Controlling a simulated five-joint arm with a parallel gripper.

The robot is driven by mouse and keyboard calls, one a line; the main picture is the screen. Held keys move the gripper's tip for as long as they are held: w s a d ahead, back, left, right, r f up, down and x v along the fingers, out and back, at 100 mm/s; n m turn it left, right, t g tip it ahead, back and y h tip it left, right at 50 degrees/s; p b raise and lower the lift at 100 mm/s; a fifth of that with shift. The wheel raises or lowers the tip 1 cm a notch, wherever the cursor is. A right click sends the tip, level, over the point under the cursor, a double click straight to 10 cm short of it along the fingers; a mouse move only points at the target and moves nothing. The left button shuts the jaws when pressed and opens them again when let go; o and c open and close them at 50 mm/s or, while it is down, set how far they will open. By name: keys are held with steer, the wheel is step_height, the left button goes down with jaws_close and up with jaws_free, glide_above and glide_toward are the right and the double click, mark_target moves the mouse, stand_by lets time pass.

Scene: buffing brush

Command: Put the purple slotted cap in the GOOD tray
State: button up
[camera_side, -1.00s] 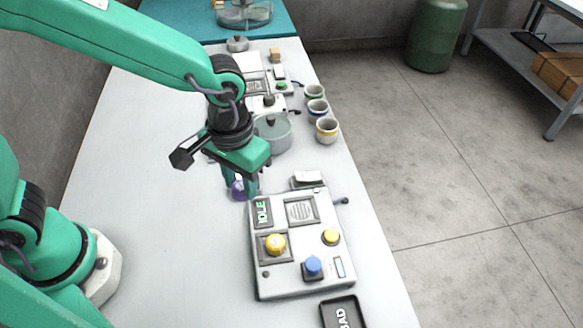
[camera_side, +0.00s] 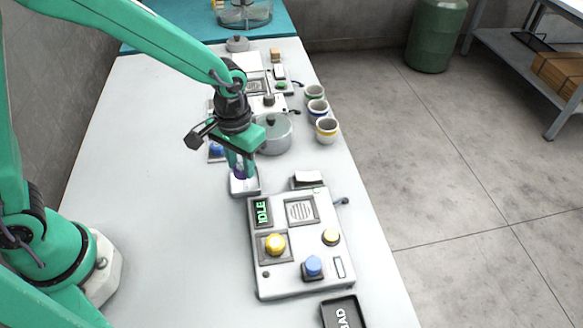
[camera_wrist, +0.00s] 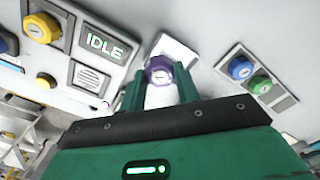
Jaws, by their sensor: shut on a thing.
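The purple slotted cap (camera_wrist: 158,72) is between the fingertips of my gripper (camera_wrist: 158,84), which is shut on it. In the side view my gripper (camera_side: 241,168) and the cap (camera_side: 240,173) are at a small white block (camera_side: 245,187), just behind the console. In the wrist view this block (camera_wrist: 178,50) shows behind the cap. I cannot tell whether the cap touches it. I see no tray with a readable GOOD label. A dark tray marked BAD (camera_side: 342,313) is at the bottom edge of the side view.
The console (camera_side: 300,275) reads IDLE and has yellow and blue knobs. A holder with blue and green caps (camera_wrist: 258,83) is right of the block in the wrist view. A grey pot (camera_side: 274,134) and several cups (camera_side: 326,130) stand farther back. The table's left side is clear.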

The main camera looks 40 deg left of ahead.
mark_target(245, 183)
steer(key=shift+w+a+f, duration=0.7)
steer(key=shift+w+a, duration=0.05)
steer(key=shift+w, duration=0.15)
steer(key=shift+f, duration=2)
steer(key=shift+f, duration=0.1)
steer(key=o, duration=0.7)
step_height(245, 183, up, 12)
steer(key=shift+r, duration=0.15)
